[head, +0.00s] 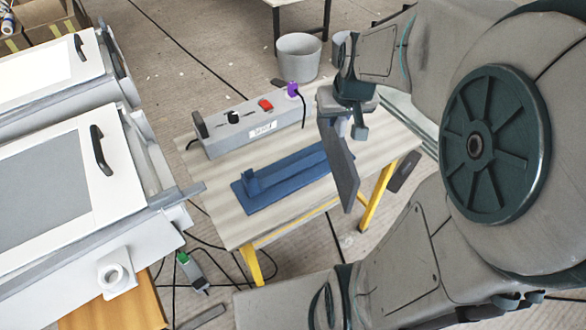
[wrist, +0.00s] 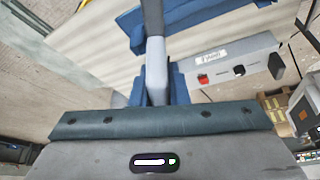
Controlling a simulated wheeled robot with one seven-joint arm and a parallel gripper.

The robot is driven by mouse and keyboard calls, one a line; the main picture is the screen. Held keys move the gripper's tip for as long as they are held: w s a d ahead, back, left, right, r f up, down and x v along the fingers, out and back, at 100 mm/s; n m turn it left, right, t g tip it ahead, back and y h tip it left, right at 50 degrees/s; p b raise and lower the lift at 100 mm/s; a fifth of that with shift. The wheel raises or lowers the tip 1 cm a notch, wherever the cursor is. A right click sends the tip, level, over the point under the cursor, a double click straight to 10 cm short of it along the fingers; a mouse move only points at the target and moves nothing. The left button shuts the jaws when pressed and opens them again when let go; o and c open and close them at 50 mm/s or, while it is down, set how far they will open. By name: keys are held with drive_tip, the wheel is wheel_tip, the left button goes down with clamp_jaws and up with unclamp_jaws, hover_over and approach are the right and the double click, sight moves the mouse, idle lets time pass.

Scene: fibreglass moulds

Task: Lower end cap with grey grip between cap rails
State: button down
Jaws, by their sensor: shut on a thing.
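The end cap (head: 338,160) is a dark grey flat plate, held upright in the head view above the table's right part. My gripper (head: 350,122) is shut on its grey grip. In the wrist view, the grip (wrist: 156,70) sits between my blue fingers (wrist: 158,88), and the cap (wrist: 152,14) shows nearly edge-on beyond it. A long blue piece (head: 292,180) lies on the table, with a raised blue part (head: 253,184) at its left end. The cap stands in front of its right end and hides it, so I cannot tell the gap or the rails there.
A grey box (head: 250,125) with a red switch (head: 265,105) and a purple plug (head: 292,90) stands behind the blue piece. The wooden table (head: 225,220) has bare room at its front left. White cabinets (head: 60,185) stand left; a grey bin (head: 298,57) stands behind.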

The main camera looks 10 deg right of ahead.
drive_tip(key=w+a+f, duration=0.7)
drive_tip(key=w+f, duration=0.2)
drive_tip(key=f, duration=0.2)
idle(0.3)
drive_tip(key=shift+f, duration=0.2)
drive_tip(key=c, duration=1.4)
unclamp_jaws()
